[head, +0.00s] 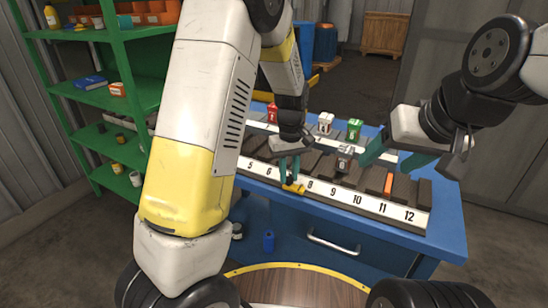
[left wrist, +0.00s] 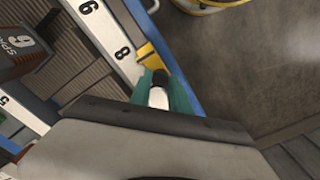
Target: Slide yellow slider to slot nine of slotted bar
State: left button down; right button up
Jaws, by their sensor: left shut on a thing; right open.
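The yellow slider (head: 295,188) sits on the front edge of the slotted bar (head: 371,211), just left of the printed 8. It also shows in the left wrist view (left wrist: 150,56), beside the 8 on the white number strip. My left gripper (head: 290,176) reaches down from above and is shut on the slider. In the left wrist view its teal fingers (left wrist: 161,88) close around a black-and-white knob and hide part of the slider. The 7 is hidden in the head view; the 9 is clear to the right. My right gripper (head: 398,158) is open and empty above the bar's right side.
The bar lies on a blue workbench (head: 452,205). A green shelf (head: 120,100) is at left. The front strip right of the slider looks clear.

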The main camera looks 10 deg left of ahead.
pick_arm(q)
jog(key=s+d, duration=0.1)
jog(key=d, duration=0.2)
jog(key=s+d, duration=0.1)
jog(key=d, duration=0.2)
jog(key=s+d, duration=0.1)
jog(key=d, duration=0.2)
jog(key=shift+s, duration=0.1)
jog(key=c, duration=1.2)
grip_release()
notch_tip(320, 180, up, 8)
